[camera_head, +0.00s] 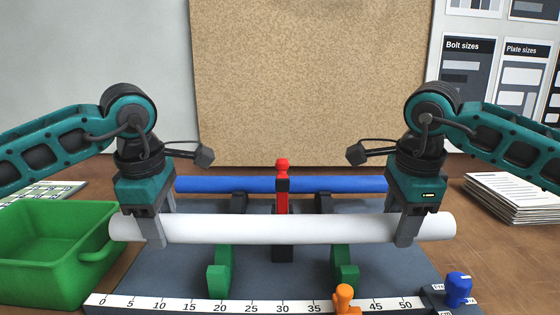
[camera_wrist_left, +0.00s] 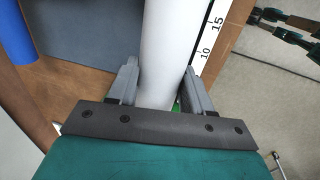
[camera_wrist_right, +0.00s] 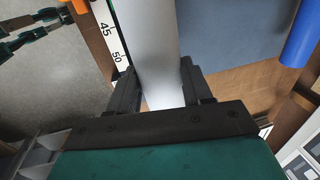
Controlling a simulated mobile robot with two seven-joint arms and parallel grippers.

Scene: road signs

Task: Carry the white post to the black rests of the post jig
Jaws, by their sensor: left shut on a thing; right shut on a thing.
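The white post (camera_head: 285,229) lies level across the front of the head view, held up by both grippers above the jig. My left gripper (camera_head: 156,236) is shut on the post near its left end; the post also shows between its fingers in the left wrist view (camera_wrist_left: 164,50). My right gripper (camera_head: 404,232) is shut on it near its right end, as in the right wrist view (camera_wrist_right: 148,45). The black rests (camera_head: 239,201) stand behind the post, and a blue post (camera_head: 350,184) lies behind them. The green rests (camera_head: 219,275) stand in front, below the white post.
A red clamp-like upright (camera_head: 282,178) stands mid-jig. A ruler strip (camera_head: 200,303) runs along the front edge with an orange slider (camera_head: 344,297). A blue knob (camera_head: 458,288) is front right. A green bin (camera_head: 50,250) is at left, papers (camera_head: 515,198) at right.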

